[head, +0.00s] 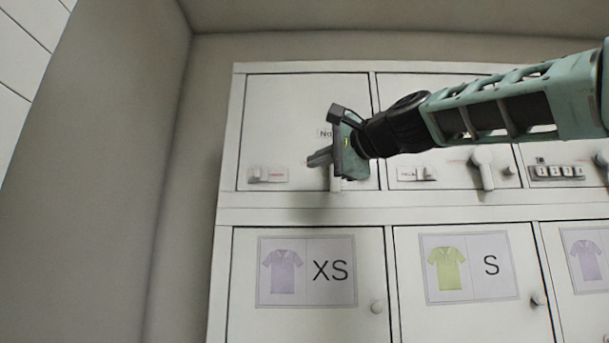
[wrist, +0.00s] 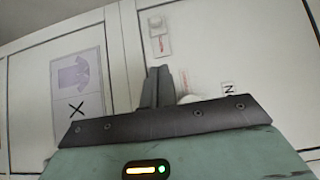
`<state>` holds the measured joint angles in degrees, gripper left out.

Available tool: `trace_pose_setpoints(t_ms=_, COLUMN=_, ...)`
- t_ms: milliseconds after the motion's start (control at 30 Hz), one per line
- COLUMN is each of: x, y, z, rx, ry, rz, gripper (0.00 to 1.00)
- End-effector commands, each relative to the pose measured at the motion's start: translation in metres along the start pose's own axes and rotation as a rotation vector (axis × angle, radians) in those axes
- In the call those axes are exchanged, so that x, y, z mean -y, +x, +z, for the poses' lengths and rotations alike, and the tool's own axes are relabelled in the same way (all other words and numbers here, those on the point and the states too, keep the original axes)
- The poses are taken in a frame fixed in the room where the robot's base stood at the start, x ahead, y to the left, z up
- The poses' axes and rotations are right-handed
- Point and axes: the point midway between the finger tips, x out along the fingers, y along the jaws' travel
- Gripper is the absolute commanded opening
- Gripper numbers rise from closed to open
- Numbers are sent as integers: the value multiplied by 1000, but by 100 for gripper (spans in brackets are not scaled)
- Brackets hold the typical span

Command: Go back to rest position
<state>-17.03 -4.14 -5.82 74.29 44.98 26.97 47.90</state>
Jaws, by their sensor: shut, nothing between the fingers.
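My gripper (head: 318,158) is in front of the upper left locker door (head: 290,100) in the head view, with my green arm reaching in from the right. Its fingers are together and hold nothing. In the wrist view my gripper (wrist: 158,78) points at the locker front, with the fingers shut side by side. A pale handle (head: 335,180) on that door is partly hidden behind my gripper; a bit of it shows beside the fingers in the wrist view (wrist: 188,99). I cannot tell whether my gripper touches it.
A small slide latch (head: 268,175) sits on the same door. To the right are another latch (head: 416,174), a lever handle (head: 484,165) and a dial lock (head: 557,171). Below are doors marked XS (head: 307,272) and S (head: 469,267), with round knobs. A grey wall (head: 110,150) stands left.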

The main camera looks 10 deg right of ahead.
Motion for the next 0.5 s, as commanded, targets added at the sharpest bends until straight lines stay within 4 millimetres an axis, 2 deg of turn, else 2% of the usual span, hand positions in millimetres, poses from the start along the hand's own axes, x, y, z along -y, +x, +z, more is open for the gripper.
trace_pose_setpoints(t_ms=133, x=-1, y=-9, z=0, rx=0, ry=1, rz=1, gripper=0)
trace_pose_setpoints(t_ms=500, x=0, y=-10, z=0, rx=0, ry=1, rz=1, gripper=0)
